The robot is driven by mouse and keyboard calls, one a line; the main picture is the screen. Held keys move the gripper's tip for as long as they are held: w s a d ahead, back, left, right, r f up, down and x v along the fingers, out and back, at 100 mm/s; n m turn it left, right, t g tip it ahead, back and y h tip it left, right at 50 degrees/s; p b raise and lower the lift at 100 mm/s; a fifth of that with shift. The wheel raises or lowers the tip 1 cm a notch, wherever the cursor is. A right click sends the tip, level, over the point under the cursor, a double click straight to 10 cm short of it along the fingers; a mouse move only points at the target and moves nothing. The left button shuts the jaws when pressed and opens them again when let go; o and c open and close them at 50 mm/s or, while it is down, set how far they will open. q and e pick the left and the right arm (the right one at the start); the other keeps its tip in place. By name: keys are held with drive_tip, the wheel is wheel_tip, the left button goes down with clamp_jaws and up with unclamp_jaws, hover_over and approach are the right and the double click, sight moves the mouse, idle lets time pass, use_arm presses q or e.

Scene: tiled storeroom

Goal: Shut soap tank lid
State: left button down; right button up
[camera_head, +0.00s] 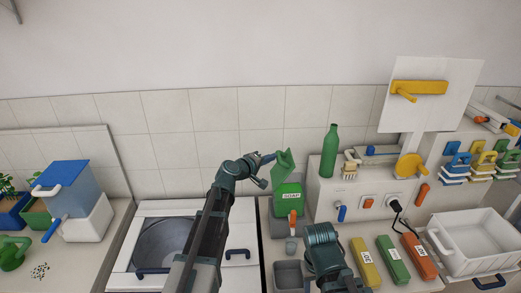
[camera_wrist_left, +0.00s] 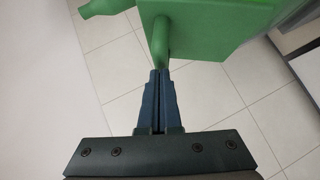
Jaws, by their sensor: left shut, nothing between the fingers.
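My left gripper (camera_head: 269,158) is at the left side of the lid. In the left wrist view the lid (camera_wrist_left: 215,30) fills the upper right, and my gripper (camera_wrist_left: 160,74) is shut and empty with its tips at the lid's green handle (camera_wrist_left: 160,42). I cannot tell whether they touch. Part of my right arm shows at the bottom; its fingers are out of frame.
A green bottle (camera_head: 330,152) stands on a white raised unit right of the tank. Yellow, green and orange blocks (camera_head: 393,260) lie on the counter at the right, beside a white bin (camera_head: 475,243). A sink (camera_head: 163,242) lies left, with a blue-and-white container (camera_head: 62,177) beyond.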

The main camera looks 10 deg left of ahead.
sight(290, 158)
use_arm(q)
drive_tip(key=d+y+p, duration=0.1)
drive_tip(key=d, duration=0.1)
drive_tip(key=w+d+m+g+p, duration=0.1)
drive_tip(key=d+m+g+y+p, duration=0.1)
drive_tip(key=d, duration=0.1)
drive_tip(key=shift+w+d+f+y+p, duration=0.15)
drive_tip(key=shift+w+d+y+p, duration=0.15)
drive_tip(key=shift+w+p, duration=0.1)
drive_tip(key=w+d+f+m+g+y+b, duration=0.1)
drive_tip(key=d+f+m+y, duration=0.1)
drive_tip(key=d+f+y, duration=0.2)
drive_tip(key=shift+w+d+f+m+g, duration=0.25)
drive_tip(key=shift+d+f+m+g, duration=0.25)
drive_tip(key=shift+d, duration=0.45)
use_arm(e)
wheel_tip(290, 158, up, 4)
drive_tip(key=shift+f, duration=0.15)
